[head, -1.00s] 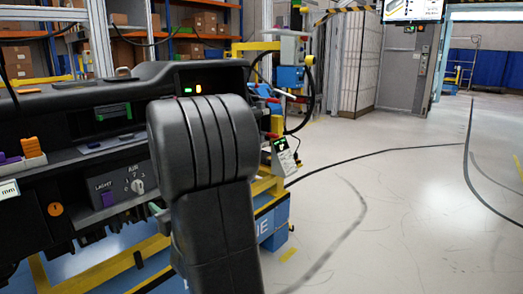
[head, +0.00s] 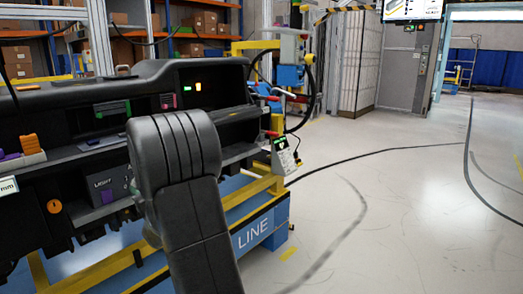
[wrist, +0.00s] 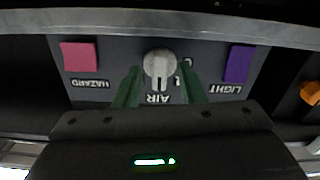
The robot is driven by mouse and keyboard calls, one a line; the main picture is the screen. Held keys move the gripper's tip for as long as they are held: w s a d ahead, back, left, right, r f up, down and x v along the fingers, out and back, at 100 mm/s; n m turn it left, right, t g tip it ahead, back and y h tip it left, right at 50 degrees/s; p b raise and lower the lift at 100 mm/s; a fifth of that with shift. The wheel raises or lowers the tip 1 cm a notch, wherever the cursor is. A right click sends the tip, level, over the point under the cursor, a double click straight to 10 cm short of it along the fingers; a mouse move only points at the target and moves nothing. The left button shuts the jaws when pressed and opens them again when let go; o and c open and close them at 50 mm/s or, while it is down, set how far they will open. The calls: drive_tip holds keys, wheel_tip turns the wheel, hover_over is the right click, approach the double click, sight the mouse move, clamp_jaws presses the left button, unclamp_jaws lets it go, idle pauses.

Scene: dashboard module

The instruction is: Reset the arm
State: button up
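The dashboard module (head: 60,115) is a long black unit at the left of the head view. In the wrist view, which shows it upside down, its control panel carries a grey AIR knob (wrist: 158,64), a pink HAZARD button (wrist: 80,57) and a purple LIGHT button (wrist: 239,64). My gripper (wrist: 160,86) has two green fingers spread apart, one at each side of the knob's lower part in that picture. Nothing shows between them except the knob and panel behind; I cannot tell any contact. In the head view my arm hides the gripper and knob.
The module stands on a blue and yellow stand (head: 262,218). A handheld device (head: 284,152) hangs at its right end. Shelves with boxes (head: 200,22) stand behind.

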drive_tip(key=n+p, duration=0.2)
drive_tip(key=n, duration=0.2)
drive_tip(key=s+d+n+p, duration=0.1)
drive_tip(key=n+p, duration=0.2)
drive_tip(key=n, duration=0.2)
drive_tip(key=n+p, duration=0.2)
drive_tip(key=n, duration=0.2)
drive_tip(key=shift+s+d, duration=0.2)
drive_tip(key=shift+d, duration=0.2)
drive_tip(key=shift+d, duration=0.1)
idle(0.5)
